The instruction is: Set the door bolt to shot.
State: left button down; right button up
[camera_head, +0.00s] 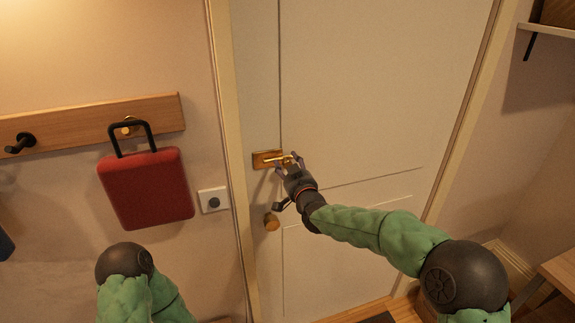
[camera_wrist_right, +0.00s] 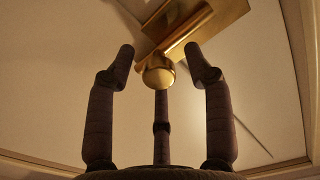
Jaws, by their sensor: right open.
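The door bolt (camera_head: 266,159) is a brass bolt on a brass plate, mounted on the left part of the pale door (camera_head: 365,90). My right gripper (camera_head: 283,166) is at the bolt's right end, with its fingers apart. In the right wrist view, the bolt's round brass knob (camera_wrist_right: 158,72) sits between the open fingertips of the gripper (camera_wrist_right: 165,75), and I cannot tell whether they touch it. The brass plate (camera_wrist_right: 210,30) is above the knob there. In the head view the fingers partly cover the knob. My left gripper is not in view.
A red bag (camera_head: 147,188) hangs from a wooden hook rail (camera_head: 60,124) at the left. A white wall plate (camera_head: 213,199) is beside the door frame. A shelf (camera_head: 550,30) is at the upper right.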

aim_at(270, 161)
jog(key=shift+w+a, duration=0.1)
jog(key=shift+w, duration=0.3)
grip_shut()
jog(key=a, duration=0.1)
jog(key=s+a, duration=0.1)
jog(key=a, duration=0.2)
jog(key=shift+s+a+r, duration=0.1)
jog(key=shift+s+a, duration=0.15)
jog(key=shift+a, duration=0.1)
jog(key=shift+d, duration=0.1)
jog(key=shift+c, duration=0.7)
grip_release()
jog(key=shift+o, duration=0.7)
jog(key=shift+a, duration=0.2)
